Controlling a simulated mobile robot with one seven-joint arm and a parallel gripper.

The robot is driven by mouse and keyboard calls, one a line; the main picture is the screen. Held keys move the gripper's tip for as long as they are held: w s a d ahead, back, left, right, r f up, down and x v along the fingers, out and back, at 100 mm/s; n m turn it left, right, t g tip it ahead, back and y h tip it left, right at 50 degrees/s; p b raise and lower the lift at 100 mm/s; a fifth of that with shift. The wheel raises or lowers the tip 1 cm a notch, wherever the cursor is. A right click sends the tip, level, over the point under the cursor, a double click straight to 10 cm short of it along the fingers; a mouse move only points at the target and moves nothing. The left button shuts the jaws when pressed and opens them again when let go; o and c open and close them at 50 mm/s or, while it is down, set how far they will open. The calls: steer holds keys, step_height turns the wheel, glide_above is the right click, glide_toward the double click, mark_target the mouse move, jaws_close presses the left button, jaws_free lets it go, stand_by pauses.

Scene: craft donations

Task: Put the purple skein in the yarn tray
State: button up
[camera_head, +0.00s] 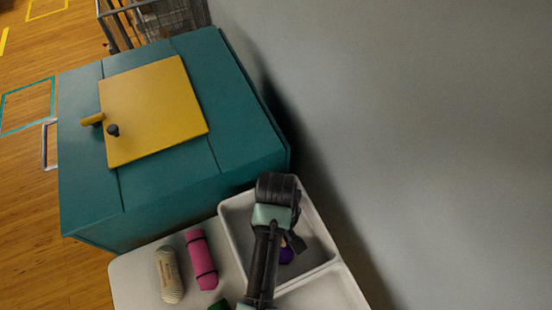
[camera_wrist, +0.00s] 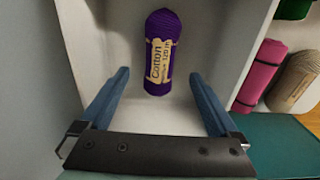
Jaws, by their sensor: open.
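The purple skein (camera_wrist: 158,50) has a cream "Cotton" label and lies inside a white compartment of the yarn tray (camera_wrist: 108,20) in the wrist view. In the head view only a small part of the purple skein (camera_head: 287,256) shows beside my arm, inside the tray (camera_head: 324,243). My gripper (camera_wrist: 160,76) is open and empty, its two blue fingers apart on either side of the skein's lower end in the picture. No finger is seen touching the skein. In the head view my arm hides much of the tray compartment.
A teal cabinet (camera_head: 95,190) with a yellow panel (camera_head: 155,110) stands behind. A grey wall (camera_head: 430,130) is close on the right.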

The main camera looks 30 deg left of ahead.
step_height(320, 180, up, 5)
steer(key=shift+r, duration=0.1)
stand_by(0.7)
